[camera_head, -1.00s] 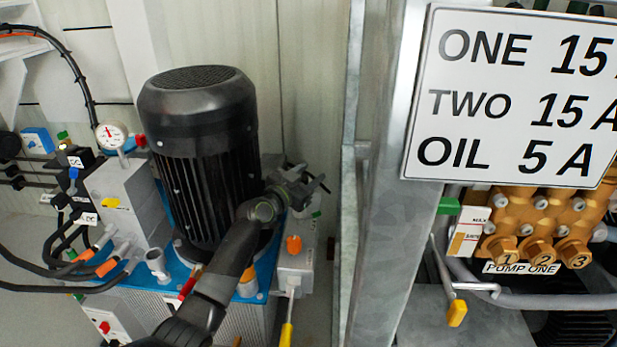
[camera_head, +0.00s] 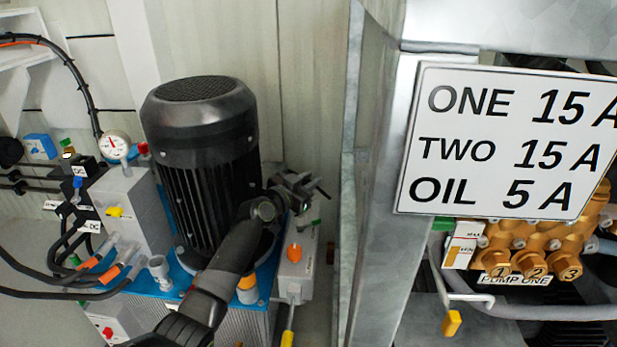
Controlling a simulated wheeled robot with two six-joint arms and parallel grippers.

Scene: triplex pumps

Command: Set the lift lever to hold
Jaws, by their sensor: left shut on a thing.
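My left arm reaches in from the bottom, across the front of the black motor (camera_head: 200,150). My left gripper (camera_head: 304,190) is at the motor's right side, above the grey valve box (camera_head: 294,268) with the orange knob (camera_head: 294,252). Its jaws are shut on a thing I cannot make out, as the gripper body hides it. A lever with a yellow grip (camera_head: 287,338) hangs from the lower front of that box, apart from the gripper. No label naming the lift lever or its hold position is readable. My right gripper is not in view.
A galvanised post (camera_head: 378,230) stands right of the gripper. It carries a white sign (camera_head: 500,140). Brass pump heads (camera_head: 533,250) and a bent lever with a yellow end (camera_head: 452,322) are beyond it. A gauge (camera_head: 115,145) and hoses (camera_head: 60,292) are at left.

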